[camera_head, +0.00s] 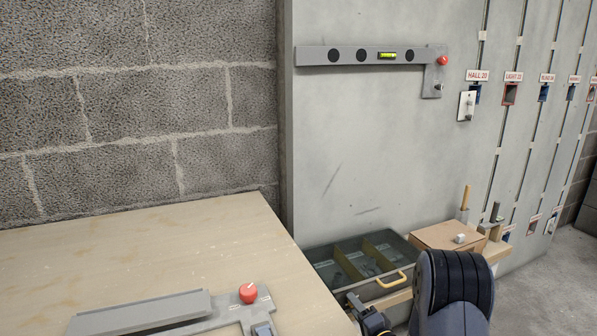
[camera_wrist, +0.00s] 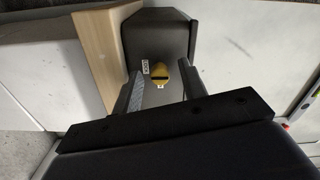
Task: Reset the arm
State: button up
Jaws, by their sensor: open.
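My gripper (camera_wrist: 159,82) shows in the wrist view with its two dark fingers spread apart and nothing held between them. A round yellow piece with a dark slot (camera_wrist: 159,76) on a dark box (camera_wrist: 160,38) shows beyond the fingertips, in the gap between them. I cannot tell how far off it is. In the head view my dark arm is at the bottom right, in front of the bench edge. Whether the gripper touches anything there cannot be told.
A wooden table (camera_head: 150,240) at left bears a grey fixture with a red knob (camera_head: 248,292). A level bar (camera_head: 345,56) hangs on the grey panel (camera_head: 375,140), left of several labelled conduits.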

jog(key=shift+s+d+n+b, duration=0.1)
jog(key=shift+s+n, duration=0.2)
jog(key=shift+n, duration=1.75)
jog(key=shift+s+d+n+b, duration=0.1)
jog(key=shift+s+n, duration=0.15)
jog(key=shift+n, duration=1.85)
jog(key=shift+s+d+n+b, duration=0.1)
jog(key=shift+s+n, duration=0.2)
jog(key=shift+n, duration=1.75)
